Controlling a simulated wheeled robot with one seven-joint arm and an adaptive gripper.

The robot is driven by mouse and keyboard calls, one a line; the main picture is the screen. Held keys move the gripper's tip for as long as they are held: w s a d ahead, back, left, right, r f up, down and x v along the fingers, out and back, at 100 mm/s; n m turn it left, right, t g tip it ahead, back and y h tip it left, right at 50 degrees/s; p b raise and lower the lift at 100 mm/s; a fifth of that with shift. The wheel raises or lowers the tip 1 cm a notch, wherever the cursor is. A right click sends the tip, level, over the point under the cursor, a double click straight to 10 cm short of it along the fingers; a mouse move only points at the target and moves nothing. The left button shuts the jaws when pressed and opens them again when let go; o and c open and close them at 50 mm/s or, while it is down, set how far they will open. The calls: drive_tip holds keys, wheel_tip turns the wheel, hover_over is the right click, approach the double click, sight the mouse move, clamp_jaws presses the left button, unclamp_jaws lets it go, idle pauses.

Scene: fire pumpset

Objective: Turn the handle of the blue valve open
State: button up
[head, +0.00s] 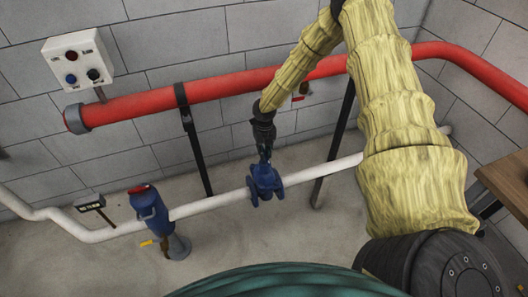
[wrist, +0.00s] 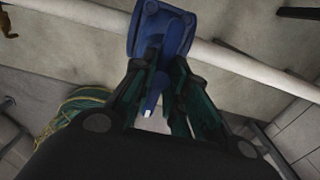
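The blue valve (head: 265,182) sits on the white pipe (head: 318,171) near the middle of the head view. In the wrist view the blue valve (wrist: 158,30) is at the top centre. Its blue handle (wrist: 152,102) points down from it toward the camera, between my fingers. My gripper (head: 264,153) reaches down to the valve from above. In the wrist view the two dark green fingers of my gripper (wrist: 168,68) are drawn close together on either side of the handle, seemingly shut on it. The exact contact is partly hidden by the fingers.
A red pipe (head: 225,86) runs along the wall behind, with a black post (head: 195,145) under it. A second blue fitting (head: 150,210) stands at the left. A control box (head: 78,60) hangs on the wall. A wooden surface (head: 505,180) is at the right.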

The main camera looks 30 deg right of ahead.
drive_tip(key=o, duration=0.3)
wheel_tip(320, 180, up, 12)
idle(0.8)
idle(0.5)
